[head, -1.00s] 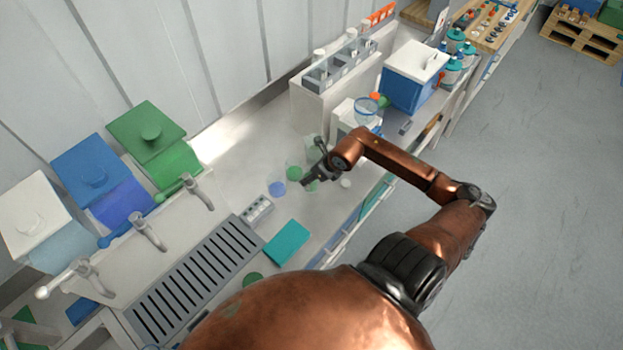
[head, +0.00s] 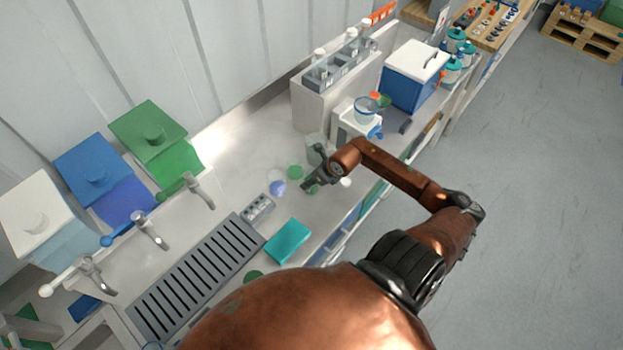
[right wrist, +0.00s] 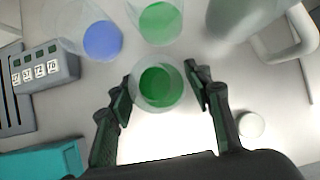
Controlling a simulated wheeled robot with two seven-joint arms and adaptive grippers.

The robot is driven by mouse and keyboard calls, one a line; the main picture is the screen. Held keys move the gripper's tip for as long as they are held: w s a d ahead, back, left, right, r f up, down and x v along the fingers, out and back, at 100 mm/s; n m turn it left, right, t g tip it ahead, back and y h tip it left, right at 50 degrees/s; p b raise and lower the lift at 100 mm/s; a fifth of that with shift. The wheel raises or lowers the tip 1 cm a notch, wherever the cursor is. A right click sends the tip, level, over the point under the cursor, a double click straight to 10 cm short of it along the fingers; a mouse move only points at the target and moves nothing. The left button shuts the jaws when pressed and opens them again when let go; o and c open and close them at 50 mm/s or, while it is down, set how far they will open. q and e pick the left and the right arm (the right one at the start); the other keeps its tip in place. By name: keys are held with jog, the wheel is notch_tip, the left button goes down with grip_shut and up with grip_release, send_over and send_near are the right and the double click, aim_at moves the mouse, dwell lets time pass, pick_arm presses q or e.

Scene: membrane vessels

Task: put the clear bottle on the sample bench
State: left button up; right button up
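My right gripper (head: 314,184) is low over the white bench top (head: 240,150). In the right wrist view its open fingers (right wrist: 163,92) stand either side of a clear round vessel with a green base (right wrist: 157,88); I see no clear grip on it. Beside it are a second clear vessel with a green base (right wrist: 160,22) and one with a blue base (right wrist: 102,41), also in the head view (head: 278,187). A larger greyish clear vessel (right wrist: 235,15) is at the wrist view's top right. I cannot tell which is the clear bottle. My left gripper is out of view.
A small numbered block (head: 258,208), a teal box (head: 288,241) and a slotted grey drain (head: 195,275) lie to the left. A small white round piece (right wrist: 251,124) is right of the fingers. A white machine (head: 352,125) and blue cooler (head: 410,80) stand beyond.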

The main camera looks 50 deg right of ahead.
jog(key=shift+o, duration=1.1)
jog(key=shift+r, duration=0.1)
jog(key=shift+r, duration=0.2)
jog(key=b+v, duration=0.1)
jog(key=v, duration=1)
jog(key=shift+s+r, duration=0.25)
jog(key=shift+r, duration=0.1)
jog(key=shift+s, duration=0.1)
